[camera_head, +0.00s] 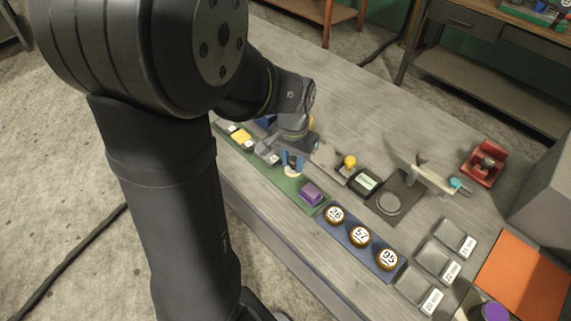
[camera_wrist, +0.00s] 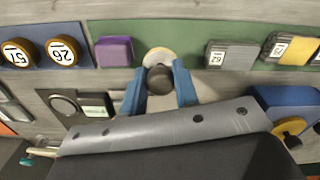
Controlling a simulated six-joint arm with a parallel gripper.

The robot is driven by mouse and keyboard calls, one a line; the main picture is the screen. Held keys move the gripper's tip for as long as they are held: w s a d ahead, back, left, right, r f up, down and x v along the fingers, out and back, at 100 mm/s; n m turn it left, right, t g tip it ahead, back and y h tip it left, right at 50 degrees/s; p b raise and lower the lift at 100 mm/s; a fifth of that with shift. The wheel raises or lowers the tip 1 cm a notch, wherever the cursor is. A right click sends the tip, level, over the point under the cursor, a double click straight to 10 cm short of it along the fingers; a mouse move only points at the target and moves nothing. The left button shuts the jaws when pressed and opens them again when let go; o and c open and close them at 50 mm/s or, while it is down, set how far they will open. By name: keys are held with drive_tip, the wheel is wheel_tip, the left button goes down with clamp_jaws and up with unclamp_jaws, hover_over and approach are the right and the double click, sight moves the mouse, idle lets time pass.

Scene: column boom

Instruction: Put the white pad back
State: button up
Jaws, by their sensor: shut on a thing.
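The white pad (camera_wrist: 160,54) is a cream-white round disc with a dark round knob on top. In the wrist view it is over the lower edge of the green strip (camera_wrist: 190,31), between a purple block and a grey block. My gripper (camera_wrist: 159,75) has its two blue fingers shut on the knob, one on each side. In the head view my gripper (camera_head: 292,161) points down over the strip, and the white pad (camera_head: 291,173) shows just below the fingers. I cannot tell whether the pad touches the strip.
The purple block (camera_head: 311,193) and the grey block (camera_wrist: 230,55) sit on the green strip on either side. A blue strip with numbered round pieces (camera_head: 360,236) continues beyond the purple block. A yellow-knobbed stamp (camera_head: 350,163) and a balance scale (camera_head: 420,175) stand behind.

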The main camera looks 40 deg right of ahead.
sight(289, 169)
drive_tip(key=shift+w+f, duration=0.45)
drive_tip(key=shift+w, duration=0.15)
drive_tip(key=shift+f, duration=1.9)
drive_tip(key=shift+f, duration=0.1)
drive_tip(key=o, duration=0.9)
drive_tip(key=shift+o, duration=0.2)
wheel_tip(289, 169, up, 12)
drive_tip(key=shift+r, duration=0.15)
